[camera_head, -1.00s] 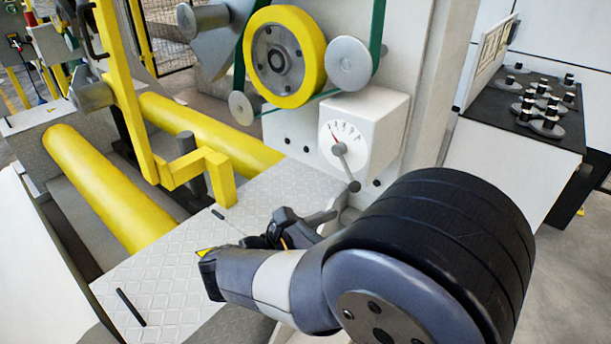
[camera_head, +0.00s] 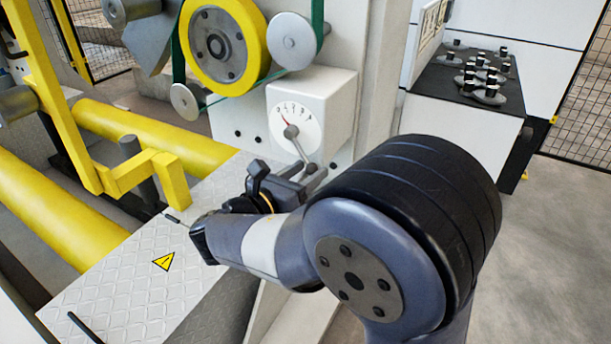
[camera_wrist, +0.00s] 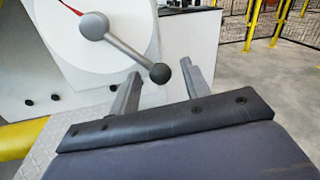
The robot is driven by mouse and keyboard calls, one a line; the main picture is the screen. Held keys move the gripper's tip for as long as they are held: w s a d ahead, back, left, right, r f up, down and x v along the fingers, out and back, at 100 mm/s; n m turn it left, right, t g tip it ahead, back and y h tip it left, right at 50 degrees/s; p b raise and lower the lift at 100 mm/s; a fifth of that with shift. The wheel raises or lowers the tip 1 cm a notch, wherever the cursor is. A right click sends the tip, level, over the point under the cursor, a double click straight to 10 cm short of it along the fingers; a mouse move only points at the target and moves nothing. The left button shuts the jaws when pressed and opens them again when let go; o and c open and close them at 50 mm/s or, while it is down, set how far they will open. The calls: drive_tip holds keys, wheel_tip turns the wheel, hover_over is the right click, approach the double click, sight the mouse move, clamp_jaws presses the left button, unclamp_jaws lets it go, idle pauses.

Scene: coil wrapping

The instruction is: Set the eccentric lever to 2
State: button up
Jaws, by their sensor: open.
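The eccentric lever (camera_head: 300,149) is a grey arm with a round dark knob, mounted on a white dial box (camera_head: 338,98). It slants down and right from its hub. A red pointer on the dial face (camera_head: 303,117) points up and left; the scale's figures are too small to read. In the wrist view the lever (camera_wrist: 126,48) ends in its knob (camera_wrist: 160,73), which appears between the tips of my open gripper (camera_wrist: 160,70). I cannot tell whether the fingers touch it. In the head view my gripper (camera_head: 313,178) is beside the knob, partly hidden by my wrist.
A yellow wheel (camera_head: 250,45) and green belt (camera_head: 318,12) sit above the dial box. Yellow rollers (camera_head: 150,135) and a yellow bracket (camera_head: 175,180) lie left, beside a tread-plate deck (camera_head: 130,285). A black-topped cabinet (camera_head: 445,100) stands right; the floor there is clear.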

drive_tip(key=shift+w+d, duration=0.1)
drive_tip(key=shift+c, duration=0.2)
clamp_jaws()
idle(0.5)
